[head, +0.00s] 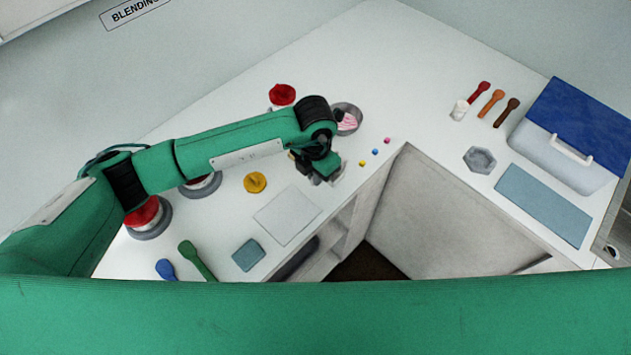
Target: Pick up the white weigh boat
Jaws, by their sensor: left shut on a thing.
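My left gripper (324,176) reaches in from the left over the counter, pointing down, just left of the inner corner. It is shut on a small pale thing (336,171) that shows between and beside the dark fingers. This looks like the white weigh boat, but the fingers and wrist hide most of it. I cannot tell how far above the counter it is. A grey hexagonal dish (480,159) lies on the right counter, well apart from the gripper. My right gripper is not in view.
A metal bowl (354,112) with a pink-striped thing is behind the wrist. Small coloured cubes (375,152) lie right of the gripper. A blue-lidded box (567,148) and scoops (491,102) are at right.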

